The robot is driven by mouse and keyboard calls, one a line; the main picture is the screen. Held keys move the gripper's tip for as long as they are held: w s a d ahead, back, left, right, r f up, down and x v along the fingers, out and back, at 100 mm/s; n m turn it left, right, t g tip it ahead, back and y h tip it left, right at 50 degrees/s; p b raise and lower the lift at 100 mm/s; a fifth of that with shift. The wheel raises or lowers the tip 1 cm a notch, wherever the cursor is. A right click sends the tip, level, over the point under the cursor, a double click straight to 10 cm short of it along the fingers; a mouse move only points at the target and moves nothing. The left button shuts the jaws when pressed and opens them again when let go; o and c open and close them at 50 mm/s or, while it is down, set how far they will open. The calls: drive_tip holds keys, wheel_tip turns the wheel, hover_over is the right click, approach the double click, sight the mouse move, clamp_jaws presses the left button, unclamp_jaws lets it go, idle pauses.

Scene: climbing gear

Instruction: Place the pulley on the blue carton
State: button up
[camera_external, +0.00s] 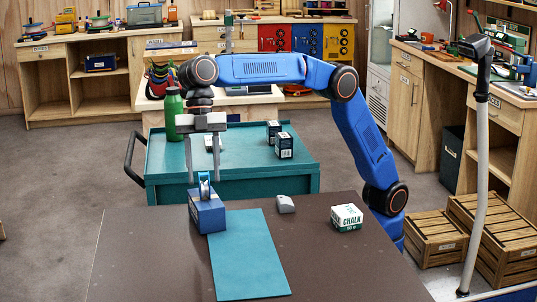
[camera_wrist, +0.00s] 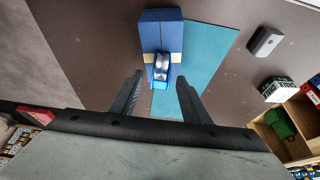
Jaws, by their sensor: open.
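A blue carton (camera_external: 207,216) stands on the brown table, partly on the left edge of a teal mat; it also shows in the wrist view (camera_wrist: 160,30). The pulley (camera_external: 204,187), blue with a pale metal wheel, stands upright on top of the carton. In the wrist view the pulley (camera_wrist: 161,70) is at the carton's near side, in line with the gap between my fingers. My gripper (camera_external: 204,178) is open and points down just above the carton. Its fingertips (camera_wrist: 160,77) are on either side of the pulley's upper part, with no clear contact.
The teal mat (camera_external: 245,260) is bare in front of the carton. A grey rounded object (camera_external: 285,204) and a chalk box (camera_external: 346,217) stand to the right on the brown table (camera_external: 145,255). Behind is a teal cart (camera_external: 240,180) with a green bottle (camera_external: 174,115) and small dark boxes (camera_external: 284,146).

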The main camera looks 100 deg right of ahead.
drive_tip(key=v, duration=1)
drive_tip(key=shift+d, duration=0.1)
